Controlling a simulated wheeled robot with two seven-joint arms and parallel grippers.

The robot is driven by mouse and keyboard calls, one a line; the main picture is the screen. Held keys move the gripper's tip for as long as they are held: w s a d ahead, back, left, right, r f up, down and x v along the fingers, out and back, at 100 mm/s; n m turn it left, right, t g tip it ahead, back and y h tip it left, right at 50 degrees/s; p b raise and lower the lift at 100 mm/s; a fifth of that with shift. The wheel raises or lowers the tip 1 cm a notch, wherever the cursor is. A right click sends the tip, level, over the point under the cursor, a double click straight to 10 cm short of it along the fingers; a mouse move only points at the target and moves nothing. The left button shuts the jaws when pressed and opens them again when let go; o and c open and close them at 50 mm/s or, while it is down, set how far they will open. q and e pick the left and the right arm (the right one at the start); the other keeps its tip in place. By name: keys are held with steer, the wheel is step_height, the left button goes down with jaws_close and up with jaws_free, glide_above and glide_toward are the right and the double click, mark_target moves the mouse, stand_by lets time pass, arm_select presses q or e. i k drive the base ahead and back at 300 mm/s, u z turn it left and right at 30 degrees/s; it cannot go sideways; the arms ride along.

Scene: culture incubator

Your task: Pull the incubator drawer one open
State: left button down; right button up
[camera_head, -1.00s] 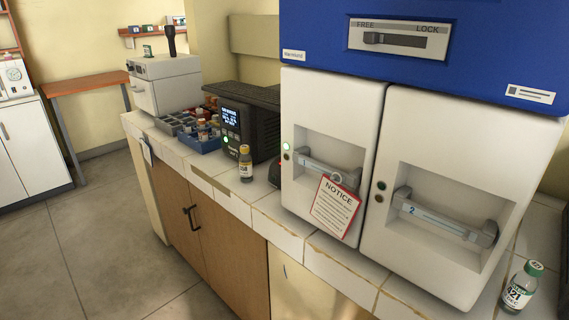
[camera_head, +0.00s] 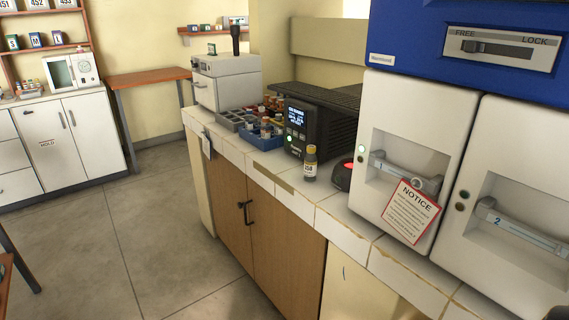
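The incubator (camera_head: 465,18) has a blue top panel and stands on the tiled counter at the right. Its lock slider (camera_head: 497,48) sits in a slot marked FREE and LOCK, with the handle toward the FREE side. The left drawer (camera_head: 420,110) is shut, with a grey bar handle (camera_head: 405,177) in a recess. A green light shows beside it. A NOTICE card (camera_head: 410,211) hangs from this handle. The right drawer (camera_head: 520,130) is shut, and its handle (camera_head: 520,230) is marked 2. Neither gripper is in view.
A small bottle (camera_head: 310,165) and a black device with a red light (camera_head: 343,175) stand left of the incubator. A black display unit (camera_head: 310,130), a blue rack (camera_head: 257,140) and a white machine (camera_head: 226,82) stand farther along. The floor (camera_head: 150,230) at the left is clear.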

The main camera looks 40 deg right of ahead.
mark_target(410, 127)
steer(key=u, duration=0.3)
steer(key=i, duration=2.1)
steer(key=z, duration=2.7)
